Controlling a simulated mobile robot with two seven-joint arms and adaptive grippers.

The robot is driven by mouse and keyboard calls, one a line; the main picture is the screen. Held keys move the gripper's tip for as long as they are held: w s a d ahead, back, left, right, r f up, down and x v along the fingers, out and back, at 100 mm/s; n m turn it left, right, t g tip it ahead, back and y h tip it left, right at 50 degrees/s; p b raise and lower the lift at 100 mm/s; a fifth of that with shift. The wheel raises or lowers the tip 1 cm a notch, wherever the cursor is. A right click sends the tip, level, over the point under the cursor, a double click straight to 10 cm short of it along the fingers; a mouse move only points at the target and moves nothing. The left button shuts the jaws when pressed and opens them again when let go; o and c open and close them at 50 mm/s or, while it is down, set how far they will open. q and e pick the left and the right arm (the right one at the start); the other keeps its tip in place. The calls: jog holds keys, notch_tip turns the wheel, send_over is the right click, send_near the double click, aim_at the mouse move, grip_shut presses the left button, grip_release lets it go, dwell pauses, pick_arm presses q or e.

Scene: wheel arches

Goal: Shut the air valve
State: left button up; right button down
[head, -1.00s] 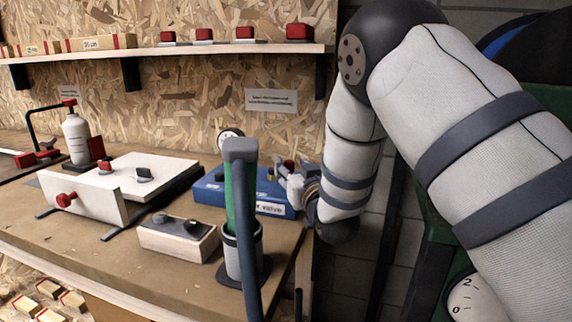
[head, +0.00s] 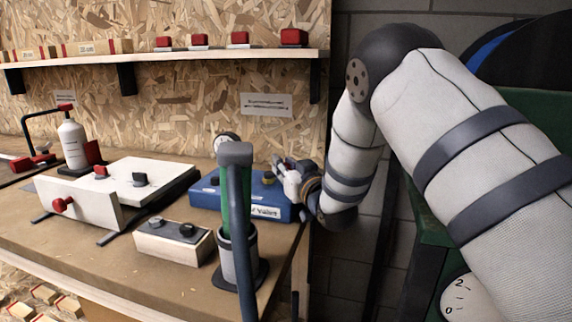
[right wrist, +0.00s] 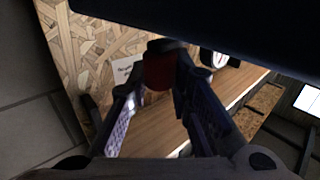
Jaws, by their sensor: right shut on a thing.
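The air valve is a blue box (head: 235,200) with a white label at the right end of the bench. My right gripper (head: 280,168) is over the right part of the blue box, reaching in from the right. In the right wrist view my right gripper (right wrist: 160,82) is shut on the red handle (right wrist: 159,73), which has a dark top and sits between the fingertips. In the head view the fingers hide the handle. My left gripper is not in view.
A dark grey curved bar with a green tube (head: 238,190) stands in a grey cup in front of the box. A wooden block with dark knobs (head: 175,242), a white box (head: 130,190) and a bottle (head: 72,143) stand to the left.

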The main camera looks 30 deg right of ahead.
jog(key=shift+w+d+n+y, duration=0.15)
jog(key=shift+n+y, duration=0.45)
jog(key=shift+y, duration=0.2)
jog(key=c, duration=1.4)
grip_release()
jog(key=shift+f, duration=0.1)
jog(key=s, duration=0.7)
jog(key=shift+s+a, duration=0.2)
jog(key=shift+s, duration=0.05)
